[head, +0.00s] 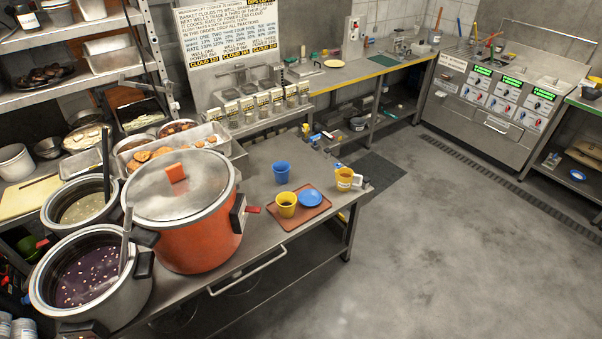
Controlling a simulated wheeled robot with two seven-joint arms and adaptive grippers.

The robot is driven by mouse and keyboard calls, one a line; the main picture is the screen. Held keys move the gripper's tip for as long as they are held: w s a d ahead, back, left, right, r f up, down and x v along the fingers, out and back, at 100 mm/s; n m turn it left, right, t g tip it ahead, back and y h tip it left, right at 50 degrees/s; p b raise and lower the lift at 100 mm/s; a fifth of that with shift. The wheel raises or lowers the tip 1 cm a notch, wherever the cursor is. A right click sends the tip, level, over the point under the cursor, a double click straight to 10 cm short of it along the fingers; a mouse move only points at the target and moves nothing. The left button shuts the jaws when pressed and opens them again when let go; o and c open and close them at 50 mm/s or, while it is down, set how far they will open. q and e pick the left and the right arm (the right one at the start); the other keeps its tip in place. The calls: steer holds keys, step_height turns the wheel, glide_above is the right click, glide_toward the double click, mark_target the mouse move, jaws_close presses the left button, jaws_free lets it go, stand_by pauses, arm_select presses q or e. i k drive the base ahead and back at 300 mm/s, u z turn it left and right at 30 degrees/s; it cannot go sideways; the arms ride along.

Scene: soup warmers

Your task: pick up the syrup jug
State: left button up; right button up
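I cannot pick out the syrup jug for certain. A yellow cup-shaped vessel (344,179) with a pale mark on its side stands near the table's right edge. Another yellow cup (287,204), with dark contents, stands on a reddish-brown tray (321,216) beside a blue dish (310,198). A blue cup (281,172) stands behind the tray. Neither of my grippers shows in the head view.
A large orange soup warmer (196,245) with a metal lid stands left of the tray. Two open soup pots (95,285) (80,205) stand further left. A row of labelled containers (265,108) lines the table's back. Open floor (430,240) lies to the right.

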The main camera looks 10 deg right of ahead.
mark_target(344, 176)
steer(key=u, duration=0.2)
steer(key=i, duration=1.2)
steer(key=z, duration=0.75)
